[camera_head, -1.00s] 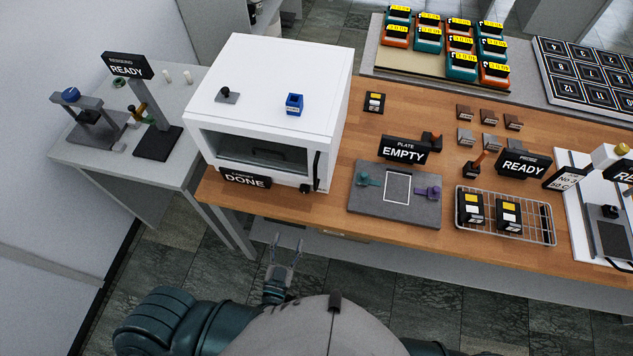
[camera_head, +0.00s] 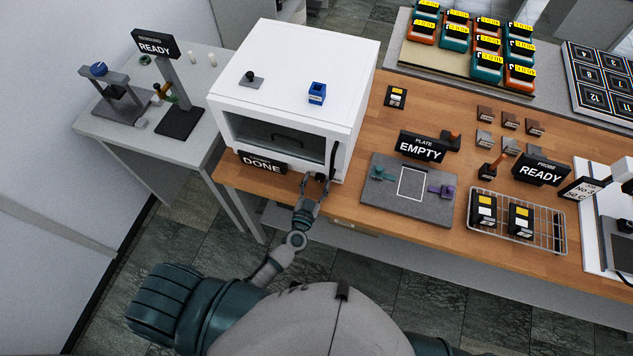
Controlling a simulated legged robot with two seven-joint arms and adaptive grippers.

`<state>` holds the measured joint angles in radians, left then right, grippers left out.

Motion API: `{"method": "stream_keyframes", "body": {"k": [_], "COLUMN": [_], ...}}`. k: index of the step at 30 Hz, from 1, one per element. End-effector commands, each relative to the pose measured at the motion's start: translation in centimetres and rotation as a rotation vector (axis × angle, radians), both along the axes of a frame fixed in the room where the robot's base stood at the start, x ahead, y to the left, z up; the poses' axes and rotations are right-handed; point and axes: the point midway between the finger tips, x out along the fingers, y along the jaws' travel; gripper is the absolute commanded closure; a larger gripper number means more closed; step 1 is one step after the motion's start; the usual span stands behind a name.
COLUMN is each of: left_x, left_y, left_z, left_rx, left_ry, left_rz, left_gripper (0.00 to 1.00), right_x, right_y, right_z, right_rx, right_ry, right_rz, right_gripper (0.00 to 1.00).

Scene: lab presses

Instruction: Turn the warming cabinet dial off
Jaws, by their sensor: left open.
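The white warming cabinet (camera_head: 290,75) stands at the left end of the wooden bench, with a dark window and a black DONE sign (camera_head: 262,163) at its front. Its small dark dial (camera_head: 321,178) sits low on the front at the right corner, below the black door handle (camera_head: 333,157). My left gripper (camera_head: 312,186) is open at the dial, with its fingers reaching up to it. The fingertips partly cover the dial, and I cannot tell whether they touch it. The dial's setting is too small to read. My right gripper is out of view.
A grey plate (camera_head: 408,190) with an EMPTY sign lies right of the cabinet. A wire rack (camera_head: 540,228) with black blocks is farther right. A grey side table (camera_head: 150,140) with a READY sign stands left. A blue block (camera_head: 317,93) sits on the cabinet top.

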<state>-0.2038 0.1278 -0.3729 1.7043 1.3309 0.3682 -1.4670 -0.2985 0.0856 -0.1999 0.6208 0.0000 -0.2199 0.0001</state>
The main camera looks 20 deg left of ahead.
Motion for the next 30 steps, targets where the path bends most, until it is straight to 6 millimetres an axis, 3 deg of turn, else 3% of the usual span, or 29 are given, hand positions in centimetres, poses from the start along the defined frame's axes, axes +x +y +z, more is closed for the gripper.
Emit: {"method": "stream_keyframes", "body": {"k": [7, 14, 15, 30], "left_x": [0.05, 0.03, 0.02, -0.02], "left_y": [-0.17, -0.13, -0.16, -0.1], "left_z": [0.01, -0.01, 0.0, 0.03], "left_rx": [0.0, -0.001, -0.001, -0.126], "left_ry": [0.0, 0.0, 0.001, 0.007], "left_rz": [0.0, -0.002, -0.003, -0.001], "left_gripper": [0.4, 0.98, 1.0, 1.0], "right_x": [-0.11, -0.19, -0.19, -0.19], "right_y": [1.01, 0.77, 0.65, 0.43], "right_z": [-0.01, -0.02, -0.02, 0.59], "right_rx": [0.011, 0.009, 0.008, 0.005], "right_ry": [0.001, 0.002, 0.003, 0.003], "right_rz": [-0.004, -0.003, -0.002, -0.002], "right_gripper": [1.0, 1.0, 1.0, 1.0]}}
